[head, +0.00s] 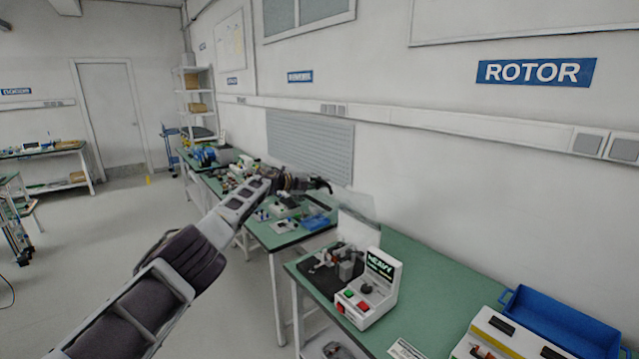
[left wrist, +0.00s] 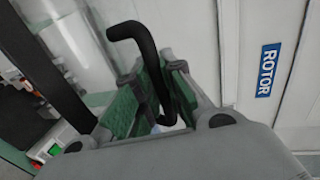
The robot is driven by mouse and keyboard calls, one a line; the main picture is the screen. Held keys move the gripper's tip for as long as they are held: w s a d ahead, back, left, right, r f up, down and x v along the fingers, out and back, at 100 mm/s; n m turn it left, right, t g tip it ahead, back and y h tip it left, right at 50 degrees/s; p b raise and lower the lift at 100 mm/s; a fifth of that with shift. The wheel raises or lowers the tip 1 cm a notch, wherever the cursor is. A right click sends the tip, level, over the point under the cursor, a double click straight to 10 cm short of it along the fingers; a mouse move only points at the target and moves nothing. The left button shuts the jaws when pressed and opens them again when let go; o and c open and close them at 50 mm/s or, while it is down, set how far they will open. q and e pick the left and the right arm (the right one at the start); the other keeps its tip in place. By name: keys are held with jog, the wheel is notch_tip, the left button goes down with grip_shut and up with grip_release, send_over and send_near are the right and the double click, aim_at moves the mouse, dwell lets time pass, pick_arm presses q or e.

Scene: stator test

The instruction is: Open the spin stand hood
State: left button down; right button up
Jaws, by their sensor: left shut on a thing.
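The spin stand (head: 372,290) is a white-grey unit with a small screen, a green button and red controls, on the green bench. Its hood (head: 357,222) shows as a faint clear panel standing up over the back of the stand; its exact edges are hard to see. My left gripper (head: 326,186) is high beside the hood's upper part, small and dark in the head view. In the left wrist view, my left gripper (left wrist: 158,92) is shut on a black bent handle (left wrist: 134,32) between its green pads. My right gripper is not in view.
The green bench top (head: 430,282) is clear right of the stand. A blue bin (head: 560,325) and another white unit (head: 505,340) stand at the right. A second bench (head: 262,232) with parts is behind my left arm. The wall runs close behind.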

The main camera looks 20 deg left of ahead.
pick_arm(q)
jog(key=c, duration=1.5)
grip_release()
jog(key=shift+s, duration=0.1)
jog(key=shift+s+a+r, duration=0.1)
jog(key=shift+a, duration=0.25)
